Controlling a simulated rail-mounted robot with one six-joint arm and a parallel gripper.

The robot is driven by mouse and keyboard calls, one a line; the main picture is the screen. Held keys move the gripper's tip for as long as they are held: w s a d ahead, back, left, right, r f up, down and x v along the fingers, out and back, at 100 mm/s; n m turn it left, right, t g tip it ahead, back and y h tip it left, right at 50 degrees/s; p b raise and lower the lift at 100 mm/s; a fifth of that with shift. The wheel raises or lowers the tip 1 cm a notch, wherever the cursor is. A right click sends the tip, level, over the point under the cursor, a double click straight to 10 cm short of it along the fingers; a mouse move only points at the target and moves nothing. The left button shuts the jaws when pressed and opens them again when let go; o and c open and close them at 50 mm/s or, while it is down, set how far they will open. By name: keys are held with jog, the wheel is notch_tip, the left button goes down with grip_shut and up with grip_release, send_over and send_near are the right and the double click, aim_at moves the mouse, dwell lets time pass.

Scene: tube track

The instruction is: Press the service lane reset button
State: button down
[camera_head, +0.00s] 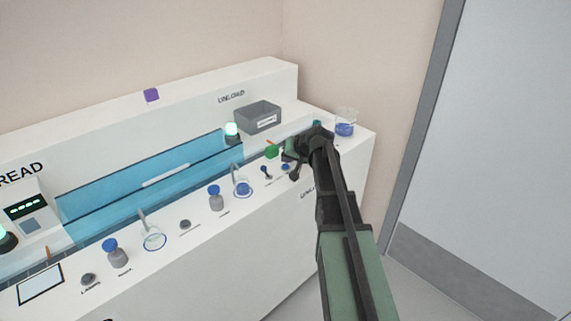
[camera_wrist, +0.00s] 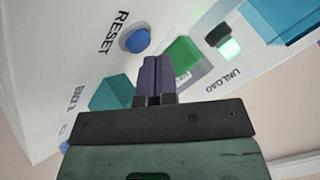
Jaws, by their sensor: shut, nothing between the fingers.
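I see no contact with the button; the height of the fingertips above the console is hard to tell. In the head view my gripper (camera_head: 291,158) is over the right end of the console (camera_head: 230,255). A small blue button (camera_head: 285,167) shows close beside it, with its label too small to read.
A green block (camera_wrist: 183,55) and a teal block (camera_wrist: 110,92) lie near the fingers. A lit beacon (camera_head: 232,130), a grey bin (camera_head: 259,118) and a beaker (camera_head: 345,122) stand at the back right. Knobs (camera_head: 215,197) and hinged clear covers (camera_head: 154,238) line the front.

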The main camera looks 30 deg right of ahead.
aim_at(287, 165)
jog(key=shift+r, duration=0.35)
notch_tip(287, 165, up, 5)
jog(key=p, duration=0.5)
jog(key=shift+r, duration=0.15)
dwell(0.4)
